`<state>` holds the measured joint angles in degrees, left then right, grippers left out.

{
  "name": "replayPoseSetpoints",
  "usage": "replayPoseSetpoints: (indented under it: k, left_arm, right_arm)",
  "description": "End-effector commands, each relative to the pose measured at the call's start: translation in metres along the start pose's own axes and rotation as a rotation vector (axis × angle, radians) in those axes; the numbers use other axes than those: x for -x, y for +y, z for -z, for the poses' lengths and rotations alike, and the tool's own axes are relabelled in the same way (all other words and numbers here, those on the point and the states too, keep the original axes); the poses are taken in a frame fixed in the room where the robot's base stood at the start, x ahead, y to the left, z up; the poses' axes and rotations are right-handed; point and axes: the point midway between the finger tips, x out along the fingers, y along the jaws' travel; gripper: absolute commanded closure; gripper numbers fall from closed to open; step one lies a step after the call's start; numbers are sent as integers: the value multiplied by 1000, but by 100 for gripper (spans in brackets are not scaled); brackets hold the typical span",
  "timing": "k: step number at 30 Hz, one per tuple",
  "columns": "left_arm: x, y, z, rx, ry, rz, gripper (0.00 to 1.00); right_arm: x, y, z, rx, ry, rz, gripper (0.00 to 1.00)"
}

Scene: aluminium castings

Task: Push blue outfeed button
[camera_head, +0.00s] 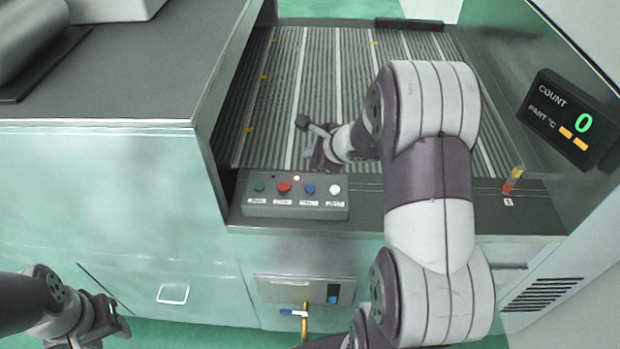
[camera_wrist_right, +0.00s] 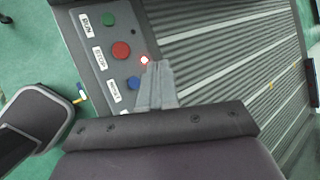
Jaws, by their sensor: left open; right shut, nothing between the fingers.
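The grey control box (camera_head: 262,210) carries a row of green, red, blue and white buttons. The blue button (camera_head: 309,189) is third from the left. My right gripper (camera_head: 318,165) is over the slatted bed's near edge, just behind the box. Its fingers (camera_wrist_right: 160,68) are shut and empty; I cannot tell whether they touch the box. The white button (camera_head: 334,189) is hidden in the right wrist view. My left gripper (camera_head: 122,330) is open at the lower left, far from the box.
The red button (camera_head: 284,187) and green button (camera_head: 259,187) sit left of the blue one. A small lit lamp (camera_head: 297,178) is behind them. The slatted bed (camera_head: 280,120) is empty where visible. A count display (camera_head: 560,120) reads 0 at right. A green cabinet (camera_head: 110,200) stands left.

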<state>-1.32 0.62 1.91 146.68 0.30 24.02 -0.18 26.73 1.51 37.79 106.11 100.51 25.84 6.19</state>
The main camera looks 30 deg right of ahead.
Motion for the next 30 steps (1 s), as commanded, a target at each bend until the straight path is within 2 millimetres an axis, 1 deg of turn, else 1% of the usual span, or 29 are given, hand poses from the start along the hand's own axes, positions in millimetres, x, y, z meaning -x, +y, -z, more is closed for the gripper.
replayPoseSetpoints:
  k: [8,14,25,27,30]
  left_arm:
    - [-3,0,0,0,0,0,57]
    - [-13,0,-2,0,0,0,57]
    - [-51,0,-6,0,0,0,57]
    - [-64,0,-8,0,0,0,57]
    - [-73,0,-9,0,0,0,57]
  right_arm:
    - [-2,2,1,3,0,-2,100]
    - [-12,9,8,4,0,-3,100]
    - [-49,37,35,5,0,-4,100]
    - [-56,42,40,6,0,-2,100]
    - [-61,45,44,5,-1,-2,100]
